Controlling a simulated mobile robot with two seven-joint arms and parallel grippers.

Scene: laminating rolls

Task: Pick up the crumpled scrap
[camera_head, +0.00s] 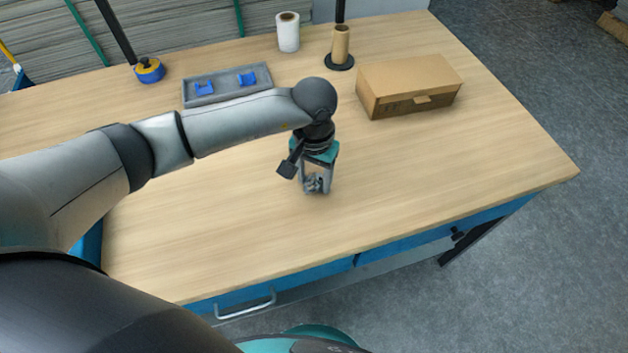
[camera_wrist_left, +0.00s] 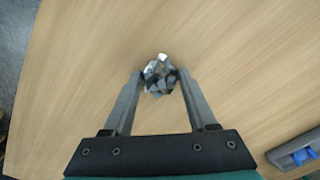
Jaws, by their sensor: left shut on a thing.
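The crumpled scrap (camera_head: 313,183) is a small, shiny silver-grey ball in the head view. It also shows in the left wrist view (camera_wrist_left: 158,76), between the fingertips. My left gripper (camera_head: 317,188) points down over the middle of the table and is shut on the scrap, with a finger on each side of it. In the wrist view the left gripper (camera_wrist_left: 159,80) has both fingertips against the scrap. I cannot tell whether the scrap touches the tabletop. My right gripper is not in view.
The wooden table (camera_head: 420,170) is clear around the gripper. A cardboard box (camera_head: 410,85) stands at the right. A grey tray (camera_head: 226,97) with blue pieces, a white roll (camera_head: 288,32), a brown roll (camera_head: 340,44) and a yellow-blue tape roll (camera_head: 149,70) stand behind.

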